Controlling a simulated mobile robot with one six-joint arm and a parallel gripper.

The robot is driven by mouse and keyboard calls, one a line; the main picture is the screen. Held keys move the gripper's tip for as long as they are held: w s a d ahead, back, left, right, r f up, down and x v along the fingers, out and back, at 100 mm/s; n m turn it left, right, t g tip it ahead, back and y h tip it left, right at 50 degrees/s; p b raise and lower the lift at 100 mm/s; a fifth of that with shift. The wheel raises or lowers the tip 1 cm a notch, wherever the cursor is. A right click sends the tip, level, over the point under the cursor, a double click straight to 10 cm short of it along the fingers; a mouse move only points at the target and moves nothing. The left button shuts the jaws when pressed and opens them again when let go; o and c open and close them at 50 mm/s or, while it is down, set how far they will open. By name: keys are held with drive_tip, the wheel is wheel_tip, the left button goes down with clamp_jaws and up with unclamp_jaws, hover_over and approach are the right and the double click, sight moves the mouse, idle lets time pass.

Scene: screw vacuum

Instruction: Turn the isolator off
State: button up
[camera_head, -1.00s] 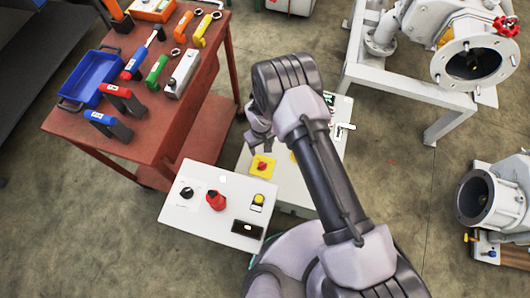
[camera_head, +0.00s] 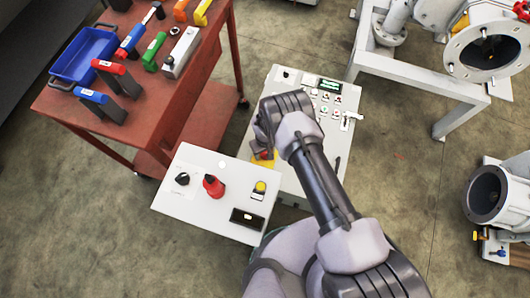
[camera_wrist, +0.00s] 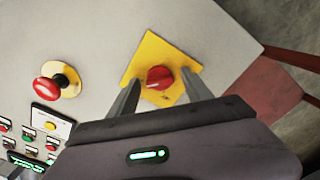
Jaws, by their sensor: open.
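The isolator is a red rotary knob (camera_wrist: 160,77) on a square yellow plate (camera_wrist: 150,50), fixed to a pale panel. In the head view the yellow plate (camera_head: 262,162) is partly hidden by my arm and gripper. My gripper (camera_wrist: 162,85) is open in the wrist view, with one finger on each side of the knob. The fingers overlap the lower part of the yellow plate in the picture. I cannot tell whether they touch the knob. In the head view the fingertips are hardly visible.
A red emergency button (camera_wrist: 50,88) sits beside the isolator, with several small push buttons below it. A separate white control box (camera_head: 205,220) stands close by. A red tool table (camera_head: 150,110) is at left, white machine frames (camera_head: 415,85) at right.

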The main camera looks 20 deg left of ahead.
clamp_jaws()
idle(0.3)
drive_tip(key=n+b, duration=0.3)
drive_tip(key=shift+f+n, duration=0.1)
drive_tip(key=shift+n, duration=0.3)
drive_tip(key=n+b, duration=0.2)
drive_tip(key=n, duration=0.3)
drive_tip(key=shift+n+b, duration=0.3)
drive_tip(key=shift+b, duration=0.05)
drive_tip(key=n+b, duration=0.1)
drive_tip(key=n, duration=0.3)
drive_tip(key=shift+b, duration=0.35)
drive_tip(key=shift+n+b, duration=0.3)
drive_tip(key=shift+n, duration=1.9)
